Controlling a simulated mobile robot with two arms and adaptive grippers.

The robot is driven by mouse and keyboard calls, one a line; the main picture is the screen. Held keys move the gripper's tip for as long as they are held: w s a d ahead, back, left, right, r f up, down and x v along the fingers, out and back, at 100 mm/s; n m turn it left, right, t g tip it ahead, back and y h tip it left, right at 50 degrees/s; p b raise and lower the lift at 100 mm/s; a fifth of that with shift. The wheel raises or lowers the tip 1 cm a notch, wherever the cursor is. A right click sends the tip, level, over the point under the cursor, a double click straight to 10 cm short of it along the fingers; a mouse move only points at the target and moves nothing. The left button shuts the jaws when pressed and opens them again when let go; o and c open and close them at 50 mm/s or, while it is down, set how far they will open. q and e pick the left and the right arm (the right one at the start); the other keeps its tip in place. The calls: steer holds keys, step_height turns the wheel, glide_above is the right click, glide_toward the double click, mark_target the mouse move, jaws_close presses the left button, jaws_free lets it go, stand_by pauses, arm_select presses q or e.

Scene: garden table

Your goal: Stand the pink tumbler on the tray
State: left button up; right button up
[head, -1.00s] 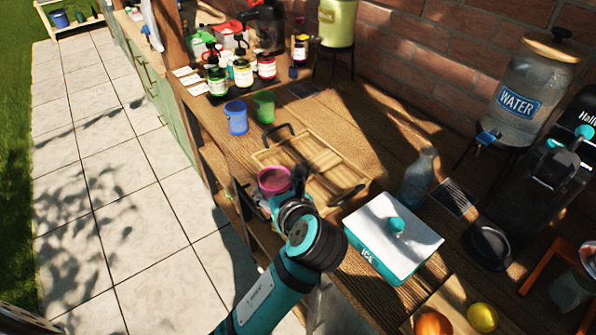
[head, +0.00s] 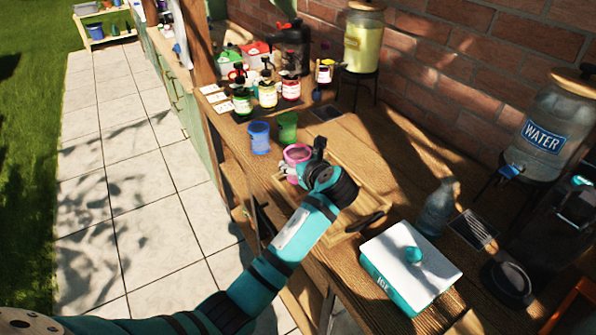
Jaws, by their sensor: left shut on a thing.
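The pink tumbler (head: 297,153) is upright in my left gripper (head: 290,169), which is shut on it. The gripper comes in from the lower left, and its wrist hides part of the tumbler. The wooden tray (head: 376,190) lies on the counter beneath and to the right of the wrist, with a dark handle at its near right end. My arm covers much of the tray. The tumbler shows over the tray's far left part; I cannot tell whether its base touches the tray. My right gripper is not in view.
A blue tumbler (head: 259,137) and a green tumbler (head: 287,127) stand just behind the pink one. The ice box (head: 411,268) and a clear bottle (head: 436,207) stand right of the tray. Syrup bottles (head: 267,93) stand farther back.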

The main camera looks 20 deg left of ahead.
arm_select(q)
steer(key=shift+f, duration=1.75)
steer(key=shift+p, duration=0.3)
steer(key=o, duration=1.4)
steer(key=shift+f, duration=0.15)
steer(key=b+v, duration=0.1)
steer(key=v, duration=1.1)
